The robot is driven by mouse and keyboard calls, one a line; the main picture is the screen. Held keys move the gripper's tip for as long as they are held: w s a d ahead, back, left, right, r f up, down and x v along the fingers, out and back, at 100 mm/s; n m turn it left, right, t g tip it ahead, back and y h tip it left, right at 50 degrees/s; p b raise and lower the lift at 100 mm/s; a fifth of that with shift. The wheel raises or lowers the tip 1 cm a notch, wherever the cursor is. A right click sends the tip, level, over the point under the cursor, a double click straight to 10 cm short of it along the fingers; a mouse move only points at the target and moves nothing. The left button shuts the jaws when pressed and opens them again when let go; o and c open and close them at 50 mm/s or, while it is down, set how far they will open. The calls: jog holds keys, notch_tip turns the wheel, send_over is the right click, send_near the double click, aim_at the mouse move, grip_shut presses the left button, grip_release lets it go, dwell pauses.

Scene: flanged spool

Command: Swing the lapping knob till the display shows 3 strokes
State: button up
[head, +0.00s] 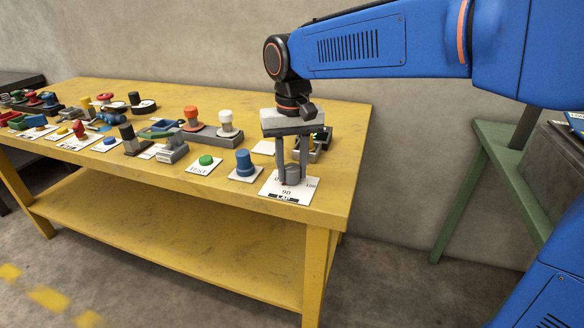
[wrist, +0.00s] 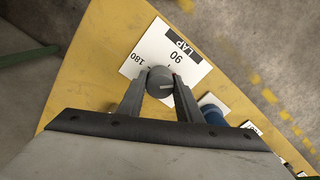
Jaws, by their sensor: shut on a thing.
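The lapping knob (wrist: 160,83) is a round grey knob with a pale pointer line, on a white card (wrist: 190,67) marked LAP, 90 and 180. In the head view the card (head: 305,196) lies at the front right corner of the table. My gripper (head: 291,181) points straight down over the card, its fingers on either side of the knob. In the wrist view my gripper (wrist: 160,88) is shut on the knob. The pointer line runs roughly sideways in the wrist view. I cannot make out a stroke display or its reading.
A blue knob (head: 244,164) on a white card stands just left of the LAP card. A green button (head: 206,160) on a TEST card is farther left. Several other fixtures fill the yellow table (head: 150,183) leftward. A green stand (head: 462,190) is to the right.

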aim_at(292, 167)
jog(key=n, duration=0.5)
jog(key=shift+n, duration=0.3)
jog(key=n, duration=0.5)
dwell(0.4)
jog(key=o, duration=1)
jog(key=shift+o, duration=0.2)
notch_tip(292, 167, up, 17)
jog(key=shift+r, duration=0.2)
dwell(0.8)
